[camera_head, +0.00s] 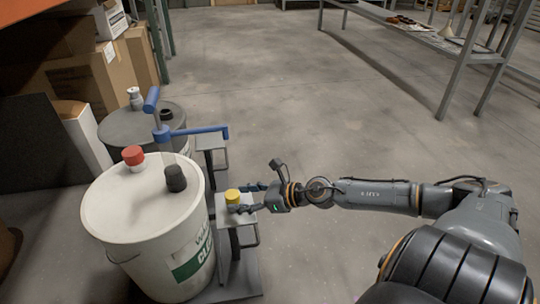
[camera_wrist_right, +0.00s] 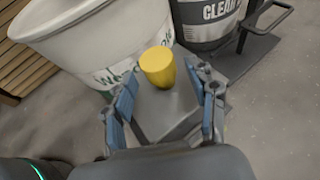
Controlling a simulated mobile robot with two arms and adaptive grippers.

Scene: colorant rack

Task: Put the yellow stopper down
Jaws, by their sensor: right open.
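The yellow stopper (camera_head: 232,196) stands upright on a small grey metal platform (camera_head: 228,213) beside the white bucket. In the right wrist view the stopper (camera_wrist_right: 158,66) sits on the grey platform (camera_wrist_right: 170,112), between and slightly beyond my fingers. My right gripper (camera_head: 248,197) reaches in from the right at the stopper's height. In the wrist view its blue-padded fingers (camera_wrist_right: 166,92) are spread wide, with gaps on both sides of the stopper. My left gripper is not in view.
The white bucket (camera_head: 150,225) carries a red stopper (camera_head: 133,156) and a black stopper (camera_head: 176,178). A dark drum (camera_head: 118,127) with a blue handle (camera_head: 196,131) stands behind it. Cardboard boxes (camera_head: 95,80) are at the left. The concrete floor (camera_head: 290,90) beyond is clear.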

